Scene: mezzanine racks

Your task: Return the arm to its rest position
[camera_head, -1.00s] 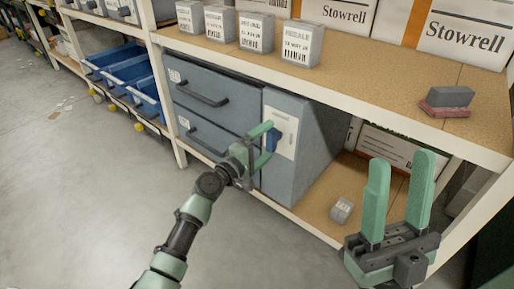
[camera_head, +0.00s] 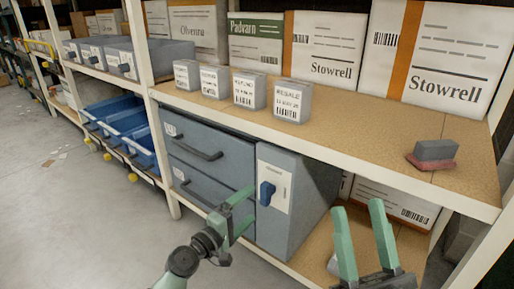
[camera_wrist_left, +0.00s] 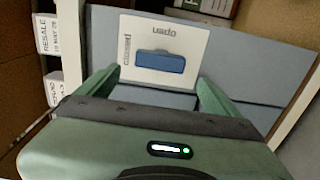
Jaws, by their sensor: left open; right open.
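My left gripper (camera_head: 242,213) is open and empty. It is in front of the grey cabinet (camera_head: 325,183), just left of and below a blue handle (camera_head: 267,193) on a white label plate. In the left wrist view the blue handle (camera_wrist_left: 160,62) shows beyond and between my green fingers, apart from them, with the word "open" upside down on the plate. My right gripper (camera_head: 366,245) is open and empty at the lower right, in front of the lower shelf. Its base is cut off by the picture's bottom edge.
Grey drawers (camera_head: 205,152) sit left of the handle plate. Several small grey boxes (camera_head: 250,90) stand on the upper shelf (camera_head: 365,136), with a grey block on a red base (camera_head: 434,153) at its right. Blue bins (camera_head: 122,128) are at left.

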